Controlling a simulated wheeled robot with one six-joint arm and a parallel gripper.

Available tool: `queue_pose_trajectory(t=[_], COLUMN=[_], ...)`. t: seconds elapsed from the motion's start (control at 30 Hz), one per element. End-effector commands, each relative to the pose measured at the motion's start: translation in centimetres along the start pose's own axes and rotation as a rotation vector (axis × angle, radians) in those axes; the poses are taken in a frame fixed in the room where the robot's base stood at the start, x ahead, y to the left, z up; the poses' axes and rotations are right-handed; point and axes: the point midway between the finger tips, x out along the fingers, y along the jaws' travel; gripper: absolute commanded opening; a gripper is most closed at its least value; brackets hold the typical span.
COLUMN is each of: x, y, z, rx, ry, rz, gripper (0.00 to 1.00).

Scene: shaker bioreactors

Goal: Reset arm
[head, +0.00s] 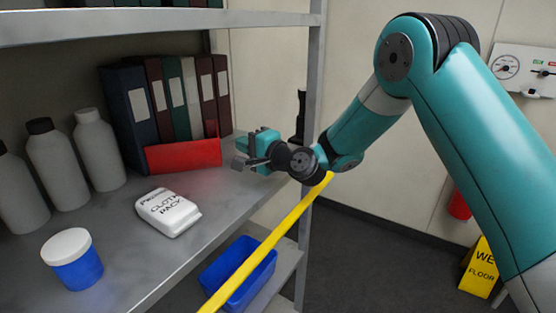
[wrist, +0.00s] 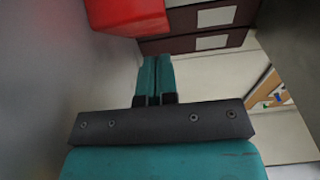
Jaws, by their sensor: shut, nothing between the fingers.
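My arm (head: 465,120) is teal and reaches in from the right of the head view, bent at a high elbow and dropping to the shelf. My gripper (head: 240,163) is over the right end of the metal shelf, near its upright post. In the wrist view my gripper (wrist: 153,62) shows its two teal fingers together with nothing between them. A red box-like object (head: 184,156) is just left of the gripper in the head view. It also shows at the top left of the wrist view (wrist: 130,15). I cannot tell the exact gap between them.
The shelf (head: 110,215) holds binders (head: 130,115), grey bottles (head: 98,150), a white cloth pack (head: 167,212) and a blue tub with a white lid (head: 75,262). A metal post (head: 313,100) and a yellow bar (head: 265,245) are close to my arm. A blue bin (head: 238,275) sits below.

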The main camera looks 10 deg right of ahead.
Motion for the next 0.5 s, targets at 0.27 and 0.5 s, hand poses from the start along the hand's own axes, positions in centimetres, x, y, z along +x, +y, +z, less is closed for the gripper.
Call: queue_pose_trajectory(t=[0.27, 0.5], x=[-6.5, -9.7], y=[0.6, 0.2], z=[-0.2, -0.1], rx=[0.002, -0.001], ry=[0.001, -0.001], rz=[0.002, 0.000], gripper=[0.00, 0.00])
